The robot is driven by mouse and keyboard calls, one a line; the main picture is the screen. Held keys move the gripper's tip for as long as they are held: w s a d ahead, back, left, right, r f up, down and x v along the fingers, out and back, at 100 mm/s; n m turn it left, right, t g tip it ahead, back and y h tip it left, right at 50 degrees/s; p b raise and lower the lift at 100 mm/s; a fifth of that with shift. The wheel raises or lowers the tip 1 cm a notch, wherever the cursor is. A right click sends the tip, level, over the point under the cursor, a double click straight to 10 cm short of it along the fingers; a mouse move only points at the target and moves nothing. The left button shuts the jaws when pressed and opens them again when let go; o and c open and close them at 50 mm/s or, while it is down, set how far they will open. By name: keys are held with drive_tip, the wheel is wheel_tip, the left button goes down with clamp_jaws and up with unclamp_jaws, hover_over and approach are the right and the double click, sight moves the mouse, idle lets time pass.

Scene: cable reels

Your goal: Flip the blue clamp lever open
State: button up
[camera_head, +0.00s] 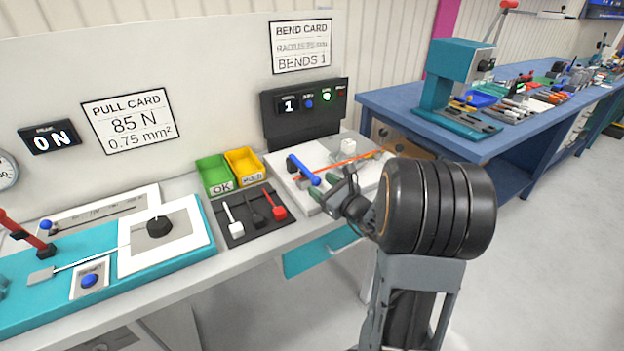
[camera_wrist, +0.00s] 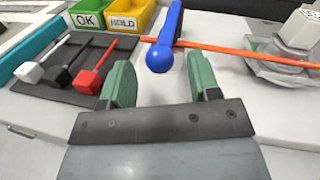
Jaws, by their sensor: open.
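The blue clamp lever (camera_head: 302,170) stands on the white bend tester (camera_head: 308,203) at the right of the bench. In the wrist view the lever (camera_wrist: 170,32) points toward me, with its round blue knob at the near end. My gripper (camera_head: 338,188) is just right of and near the lever. In the wrist view my gripper (camera_wrist: 163,80) is open, with its two green fingers apart and nothing held between them. The knob shows between and beyond the fingertips; I cannot tell if they touch it. An orange cable (camera_wrist: 240,52) runs across behind the knob.
A green OK bin (camera_head: 215,176) and yellow HOLD bin (camera_head: 245,166) stand left of the tester. A dark mat (camera_head: 238,232) with white, black and red tools lies in front of them. A white block (camera_head: 348,147) sits on the tester's far side. A display (camera_head: 300,112) stands behind.

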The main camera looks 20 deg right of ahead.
sight(312, 177)
drive_tip(key=shift+x, duration=2.2)
clamp_jaws()
